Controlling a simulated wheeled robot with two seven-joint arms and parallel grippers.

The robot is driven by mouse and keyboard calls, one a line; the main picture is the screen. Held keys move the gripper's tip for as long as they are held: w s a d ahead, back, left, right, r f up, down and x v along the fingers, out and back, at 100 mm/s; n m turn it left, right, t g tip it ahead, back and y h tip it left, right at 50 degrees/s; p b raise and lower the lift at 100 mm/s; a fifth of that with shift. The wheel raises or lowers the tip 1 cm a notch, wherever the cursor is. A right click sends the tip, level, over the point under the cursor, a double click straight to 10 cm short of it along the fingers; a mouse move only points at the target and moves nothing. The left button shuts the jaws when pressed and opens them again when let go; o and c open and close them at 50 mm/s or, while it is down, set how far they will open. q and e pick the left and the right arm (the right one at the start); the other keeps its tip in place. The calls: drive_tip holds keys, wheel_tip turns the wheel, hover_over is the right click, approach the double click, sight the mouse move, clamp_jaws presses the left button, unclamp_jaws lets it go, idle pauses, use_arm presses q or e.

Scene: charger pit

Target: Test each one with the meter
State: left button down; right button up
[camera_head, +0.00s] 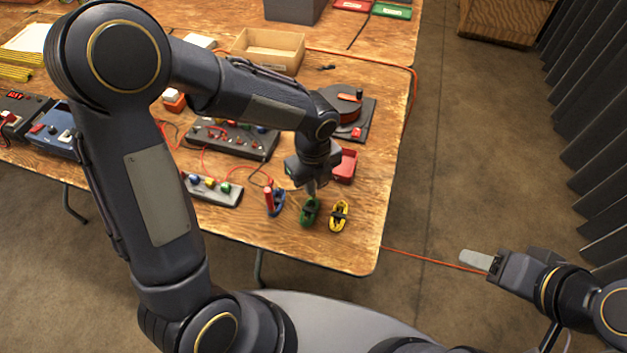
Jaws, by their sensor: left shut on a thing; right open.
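A row of small coiled items lies near the front right corner of the table: a blue one (279,203), a green one (309,213) and a yellow one (340,216). A red upright piece (268,197) stands at the blue one. My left gripper (311,188) points down and is shut on the green one, which appears at table level; I cannot tell if it is lifted. A unit with a red display (14,97) at the far left may be the meter; its reading is too small to tell. My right gripper (478,261) is open and empty, off the table to the right.
A grey strip with coloured knobs (212,190), a dark panel with wires (228,140), a red bin (345,165) and a dark round-topped device (350,112) surround the row. A cardboard box (268,50) stands farther back. An orange cable (430,259) runs off the table edge.

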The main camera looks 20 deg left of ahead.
use_arm(q)
drive_tip(key=shift+f+b, duration=0.5)
drive_tip(key=shift+f, duration=0.45)
idle(1.1)
drive_tip(key=c, duration=1)
unclamp_jaws()
drive_tip(key=shift+r, duration=0.15)
drive_tip(key=shift+r+p, duration=3.4)
drive_tip(key=shift+r, duration=0.3)
